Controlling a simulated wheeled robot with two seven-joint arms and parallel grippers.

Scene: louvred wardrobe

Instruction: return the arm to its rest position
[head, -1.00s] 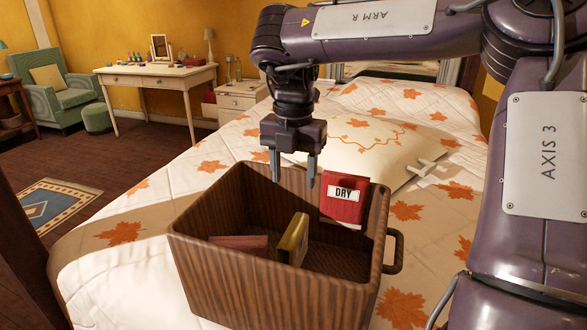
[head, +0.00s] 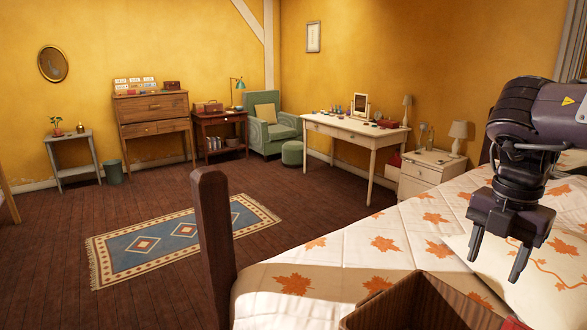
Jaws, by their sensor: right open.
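My right gripper (head: 497,262) hangs at the right of the head view, fingers pointing down. Its two fingers are apart with nothing between them. It is above the bed, up and to the right of the brown wooden box (head: 415,306). Only the box's upper left corner shows at the bottom edge, so its contents are hidden. My left gripper is not in the picture.
The bed (head: 340,262) with a leaf-patterned cover fills the lower right, and its dark post (head: 213,240) stands at the near corner. A nightstand (head: 425,175) and white dressing table (head: 345,140) stand behind. The floor around the blue rug (head: 180,245) is clear.

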